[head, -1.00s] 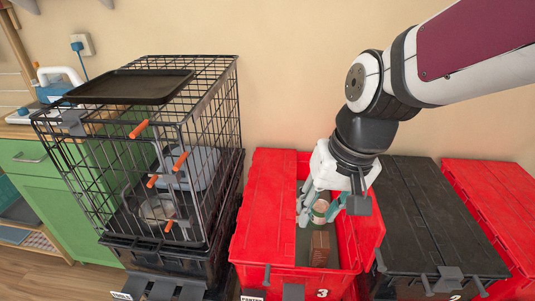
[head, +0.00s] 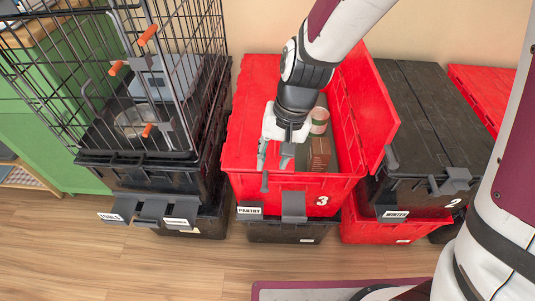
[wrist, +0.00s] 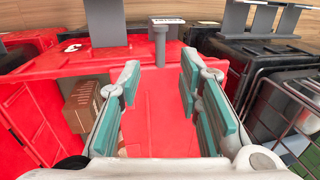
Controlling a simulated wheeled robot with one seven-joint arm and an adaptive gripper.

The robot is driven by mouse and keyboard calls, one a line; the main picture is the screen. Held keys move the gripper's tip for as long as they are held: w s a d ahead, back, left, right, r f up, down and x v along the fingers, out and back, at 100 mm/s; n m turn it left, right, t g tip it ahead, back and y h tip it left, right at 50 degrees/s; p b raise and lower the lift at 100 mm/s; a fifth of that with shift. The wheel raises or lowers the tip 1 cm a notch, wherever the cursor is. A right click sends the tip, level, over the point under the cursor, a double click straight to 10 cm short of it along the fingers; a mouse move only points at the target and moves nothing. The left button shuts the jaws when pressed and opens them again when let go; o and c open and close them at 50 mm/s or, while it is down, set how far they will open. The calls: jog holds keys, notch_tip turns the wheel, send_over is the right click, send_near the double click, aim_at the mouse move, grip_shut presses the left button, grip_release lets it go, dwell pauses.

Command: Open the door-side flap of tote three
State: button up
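Tote three (head: 322,184) is the red tote marked "3" with a PANTRY label. It also shows in the wrist view (wrist: 60,62). Its left flap (head: 252,100) lies closed; its right flap (head: 372,105) stands raised, leaning outward. A small upright post (head: 265,182) stands at the left flap's front; it shows in the wrist view (wrist: 160,47). My gripper (head: 275,162) is low over the left flap near its inner front edge. In the wrist view the teal-padded fingers (wrist: 160,98) are open and empty, with the flap's red surface below and the post ahead.
A can (head: 319,120) and a brown box (head: 319,152) are inside the tote. A black wire crate (head: 180,100) stands close on the left. A black tote (head: 430,115) stands on the right. A grey latch (head: 293,206) hangs at the front.

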aim_at(266, 180)
jog(key=f, duration=0.2)
jog(key=a+f+b, duration=0.1)
jog(key=f, duration=0.2)
jog(key=f+b, duration=0.1)
jog(key=f, duration=0.1)
jog(key=shift+a+f, duration=0.2)
jog(key=shift+a, duration=0.05)
grip_shut()
